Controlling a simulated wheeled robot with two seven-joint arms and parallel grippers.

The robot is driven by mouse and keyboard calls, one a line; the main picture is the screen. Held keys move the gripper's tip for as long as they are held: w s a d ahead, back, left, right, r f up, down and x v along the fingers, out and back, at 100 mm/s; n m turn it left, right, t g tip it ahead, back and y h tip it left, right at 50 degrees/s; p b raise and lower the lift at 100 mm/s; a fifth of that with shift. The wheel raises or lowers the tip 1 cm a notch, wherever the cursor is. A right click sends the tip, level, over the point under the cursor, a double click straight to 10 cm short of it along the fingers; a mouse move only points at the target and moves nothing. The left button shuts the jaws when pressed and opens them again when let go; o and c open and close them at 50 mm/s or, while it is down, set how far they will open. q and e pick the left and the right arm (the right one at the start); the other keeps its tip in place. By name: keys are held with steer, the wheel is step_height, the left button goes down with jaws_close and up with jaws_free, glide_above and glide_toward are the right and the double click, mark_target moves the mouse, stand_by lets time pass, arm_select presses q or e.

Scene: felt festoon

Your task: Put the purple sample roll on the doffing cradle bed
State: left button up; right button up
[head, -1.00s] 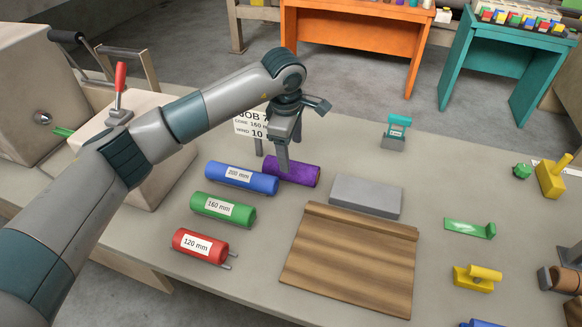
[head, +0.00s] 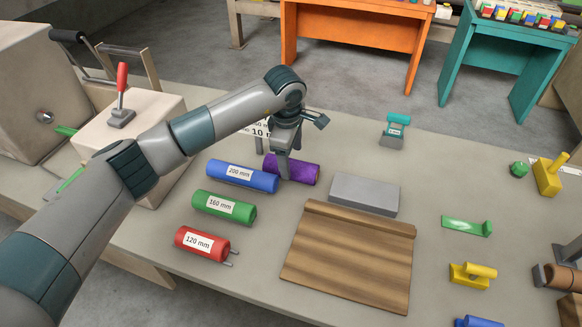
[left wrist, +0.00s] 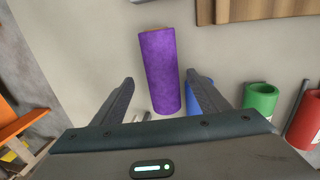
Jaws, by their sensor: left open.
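The purple sample roll (head: 304,172) lies on the table behind the grey block, its left end partly hidden by my left gripper (head: 284,176). In the left wrist view the purple roll (left wrist: 160,60) runs between the two open fingers (left wrist: 159,78), with a gap on each side. The fingers look low over the roll, but I cannot tell whether they reach down past its sides. A brown ribbed wooden bed (head: 345,262), which looks like the doffing cradle bed, lies empty at the front middle. My right gripper is not in view.
Blue (head: 240,176), green (head: 223,207) and red (head: 201,243) labelled rolls lie left of the bed. A grey block (head: 363,194) sits behind it. A sign (head: 259,130) stands behind my gripper. Small green and yellow fixtures are at the right. Bare table lies between them and the bed.

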mark_target(291, 163)
arm_select(q)
step_height(291, 163, down, 3)
steer(key=shift+r+p, duration=0.1)
steer(key=shift+p, duration=0.75)
steer(key=shift+f, duration=0.4)
steer(key=shift+w+f, duration=0.1)
steer(key=shift+f, duration=0.05)
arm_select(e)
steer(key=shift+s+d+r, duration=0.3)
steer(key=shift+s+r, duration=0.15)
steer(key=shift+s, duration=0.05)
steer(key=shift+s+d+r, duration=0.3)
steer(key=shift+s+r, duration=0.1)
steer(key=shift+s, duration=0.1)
arm_select(q)
steer(key=c, duration=1.5)
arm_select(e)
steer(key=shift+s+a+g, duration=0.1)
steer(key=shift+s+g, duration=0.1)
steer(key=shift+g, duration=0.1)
